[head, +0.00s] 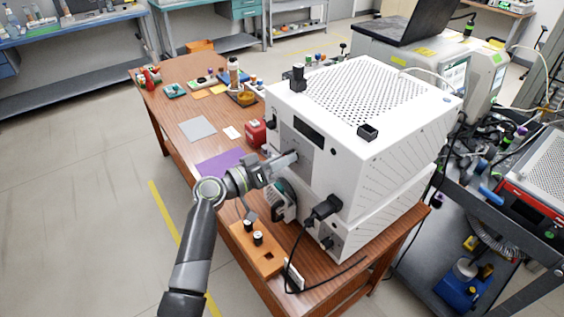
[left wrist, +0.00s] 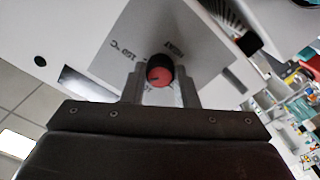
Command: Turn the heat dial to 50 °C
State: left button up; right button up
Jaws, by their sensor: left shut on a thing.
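The particle classifier (head: 345,105) is a large white box with a perforated top on the wooden table. My left gripper (head: 291,158) reaches its front panel from the left. In the left wrist view the heat dial (left wrist: 160,72) is a black knob with a red face. My left gripper (left wrist: 160,92) is shut on the dial, one finger on each side. Markings show on the grey panel around it, one reading like "150 °C"; the dial's exact setting cannot be read. In the head view the gripper hides the dial. My right gripper is not in view.
Below the gripper, a wooden block (head: 257,250) with black-capped vials stands on the table (head: 180,72). A black plug and cable (head: 326,207) stick out from the machine's front. A red box (head: 256,134) and a purple mat (head: 219,163) lie left of the machine.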

pick_arm(q)
jog(key=shift+f+n+p, duration=0.1)
jog(key=shift+n+p, duration=3.25)
jog(key=shift+n, duration=6.45)
jog(key=o, duration=1)
jog(key=shift+s, duration=0.1)
jog(key=b+v, duration=0.4)
jog(key=v, duration=1.3)
